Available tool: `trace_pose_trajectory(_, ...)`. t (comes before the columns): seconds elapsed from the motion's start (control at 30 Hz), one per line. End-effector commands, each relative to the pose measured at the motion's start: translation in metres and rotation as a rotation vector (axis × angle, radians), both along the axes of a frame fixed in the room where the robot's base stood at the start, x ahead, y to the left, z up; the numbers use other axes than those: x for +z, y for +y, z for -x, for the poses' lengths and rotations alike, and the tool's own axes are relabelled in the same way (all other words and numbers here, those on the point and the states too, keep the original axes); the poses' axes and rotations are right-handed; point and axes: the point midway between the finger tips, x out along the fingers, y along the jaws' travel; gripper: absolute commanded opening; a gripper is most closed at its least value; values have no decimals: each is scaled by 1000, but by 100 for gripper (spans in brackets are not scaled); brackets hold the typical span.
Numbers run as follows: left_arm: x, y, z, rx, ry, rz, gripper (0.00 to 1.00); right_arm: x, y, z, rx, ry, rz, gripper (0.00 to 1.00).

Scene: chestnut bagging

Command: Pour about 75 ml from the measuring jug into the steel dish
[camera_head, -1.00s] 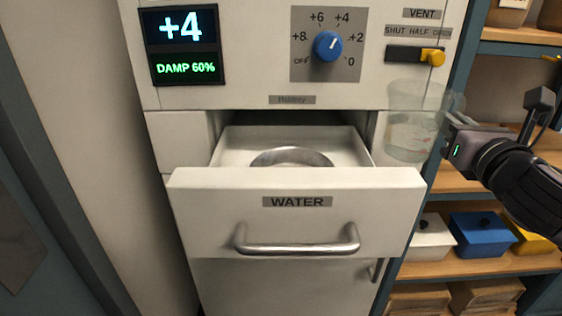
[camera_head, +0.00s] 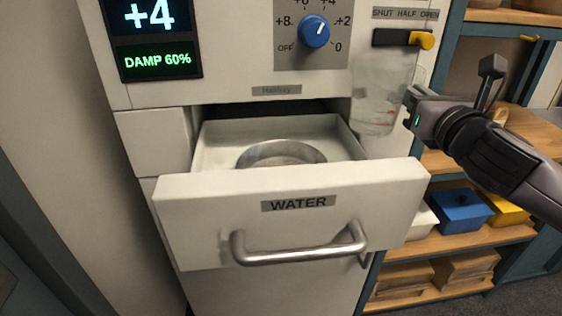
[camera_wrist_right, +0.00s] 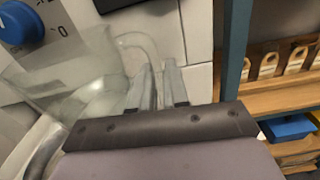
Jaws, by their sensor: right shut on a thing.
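The clear measuring jug (camera_head: 376,100) is held upright or nearly so at the right of the open drawer, in front of the cabinet face; red marks show low on its side. My right gripper (camera_head: 410,108) is shut on its handle. The wrist view shows the jug (camera_wrist_right: 85,85) at the left, its handle running to the fingers (camera_wrist_right: 158,88). The steel dish (camera_head: 282,153) sits inside the open drawer, left of the jug, its lower part hidden by the drawer front. My left gripper is in neither view.
The drawer labelled WATER (camera_head: 190,212) stands open with a bar handle (camera_head: 298,254). Above it are a blue dial (camera_head: 314,32), a display (camera_head: 158,60) and a yellow vent slider (camera_head: 426,41). Shelves with a blue bin (camera_head: 462,212) stand at the right.

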Motion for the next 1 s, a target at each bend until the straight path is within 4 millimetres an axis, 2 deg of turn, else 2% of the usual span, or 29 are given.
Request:
trace_pose_trajectory(0.27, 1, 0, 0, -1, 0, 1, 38, 3, 4, 0, -18, -6, 49, 0)
trace_pose_trajectory(0.53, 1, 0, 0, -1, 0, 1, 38, 7, 11, 0, -23, -13, 188, 0)
trace_pose_trajectory(0.8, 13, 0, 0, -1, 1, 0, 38, 24, 25, 2, -25, -22, 364, 0)
trace_pose_trajectory(1.0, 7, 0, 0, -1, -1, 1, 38, 17, 38, 2, -26, -30, 494, 0)
